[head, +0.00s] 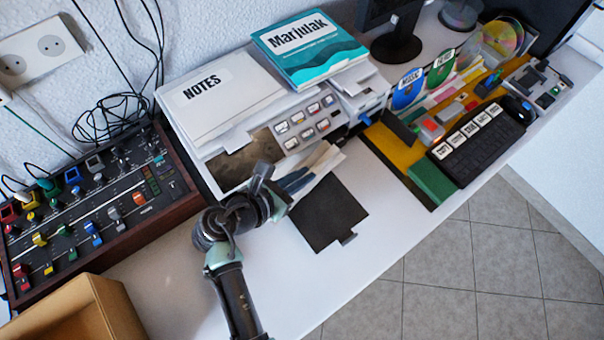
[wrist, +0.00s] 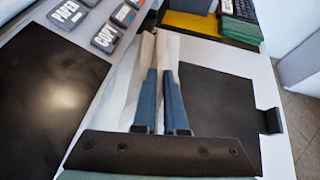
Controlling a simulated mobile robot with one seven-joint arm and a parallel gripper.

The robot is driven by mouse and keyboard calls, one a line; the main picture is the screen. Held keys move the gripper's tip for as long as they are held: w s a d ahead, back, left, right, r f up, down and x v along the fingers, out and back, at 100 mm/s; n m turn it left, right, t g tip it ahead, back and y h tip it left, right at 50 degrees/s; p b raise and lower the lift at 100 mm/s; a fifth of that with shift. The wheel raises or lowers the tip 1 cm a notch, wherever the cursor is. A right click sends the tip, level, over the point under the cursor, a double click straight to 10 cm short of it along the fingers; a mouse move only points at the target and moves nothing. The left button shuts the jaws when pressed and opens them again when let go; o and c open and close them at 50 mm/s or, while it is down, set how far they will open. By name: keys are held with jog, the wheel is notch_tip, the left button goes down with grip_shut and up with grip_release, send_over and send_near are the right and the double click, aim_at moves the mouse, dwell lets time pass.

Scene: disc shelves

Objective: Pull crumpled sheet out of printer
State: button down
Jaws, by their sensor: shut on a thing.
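The printer (head: 222,178) stands against the wall, with a dark glossy screen and labelled grey buttons on its front. My gripper (head: 318,160) reaches in at its front opening, low on the right. In the wrist view my gripper (wrist: 160,42) has blue fingers with beige ends, close together. It is shut on the pale crumpled sheet (wrist: 160,66), which shows between and beside the fingers. How far the sheet runs inside the printer is hidden. A black flap (head: 328,214) lies low in front of the printer, right of my fingers.
A notes stack (head: 205,95) and a teal book (head: 308,50) lie on top of the printer. An audio mixer (head: 90,215) stands left, with an open cardboard box (head: 75,310) in front. A keyboard (head: 478,145) and office items fill the right. The front desk strip is clear.

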aim_at(325, 212)
jog(key=shift+s+d+r+p, duration=0.2)
jog(key=shift+s+d+p, duration=0.55)
jog(key=shift+s+p, duration=0.4)
jog(key=shift+s+d+p, duration=0.8)
jog(key=shift+s+p, duration=0.15)
jog(key=shift+s, duration=0.1)
jog(key=shift+s+d+p, duration=0.8)
jog(key=shift+s+p, duration=0.1)
jog(key=shift+s, duration=0.15)
notch_tip(325, 212, up, 7)
jog(key=s+d+p, duration=0.1)
jog(key=p, duration=0.7)
jog(key=shift+s+p, duration=0.3)
jog(key=shift+p, duration=0.1)
